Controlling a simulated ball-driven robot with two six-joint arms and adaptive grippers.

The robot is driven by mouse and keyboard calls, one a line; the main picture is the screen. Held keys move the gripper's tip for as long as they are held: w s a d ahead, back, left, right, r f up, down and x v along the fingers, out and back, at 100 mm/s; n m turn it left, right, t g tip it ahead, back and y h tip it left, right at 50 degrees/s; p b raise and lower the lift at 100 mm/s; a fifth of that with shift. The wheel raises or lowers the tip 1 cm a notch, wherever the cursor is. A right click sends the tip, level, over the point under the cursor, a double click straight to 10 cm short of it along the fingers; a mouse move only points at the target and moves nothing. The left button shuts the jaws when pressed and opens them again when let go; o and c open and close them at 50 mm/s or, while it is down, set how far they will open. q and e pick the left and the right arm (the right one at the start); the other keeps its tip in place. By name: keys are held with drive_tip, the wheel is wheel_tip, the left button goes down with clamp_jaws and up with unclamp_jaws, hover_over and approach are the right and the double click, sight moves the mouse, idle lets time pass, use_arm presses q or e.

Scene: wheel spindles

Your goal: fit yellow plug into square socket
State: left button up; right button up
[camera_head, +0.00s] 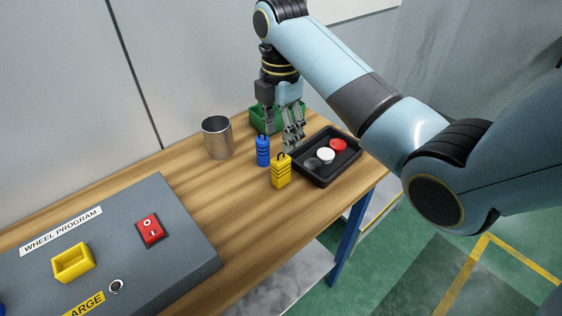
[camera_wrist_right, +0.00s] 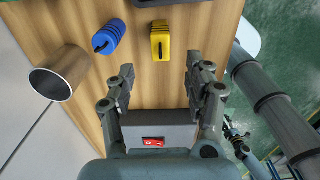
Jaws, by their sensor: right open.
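The yellow plug (camera_head: 281,173) stands upright on the wooden table, in front of the black tray. In the wrist view the yellow plug (camera_wrist_right: 160,43) lies just beyond the gap between my right fingertips. My right gripper (camera_head: 283,140) is open and empty, behind and above the plug in the head view; its spread fingers also show in the wrist view (camera_wrist_right: 160,76). The square socket (camera_head: 73,262) is a raised yellow frame on the grey panel box at lower left, and it looks empty.
A blue plug (camera_head: 263,151) stands close left of the yellow one. A metal cup (camera_head: 217,138), a green bin (camera_head: 256,119) and a black tray (camera_head: 350,163) with several discs are around it. The grey box (camera_head: 185,262) carries a red switch (camera_head: 150,230). Bare table lies between.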

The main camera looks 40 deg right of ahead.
sight(281, 159)
wheel_tip(281, 159, down, 9)
drive_tip(key=shift+r+p, duration=0.2)
drive_tip(key=shift+p, duration=0.3)
drive_tip(key=shift+c, duration=0.3)
clamp_jaws()
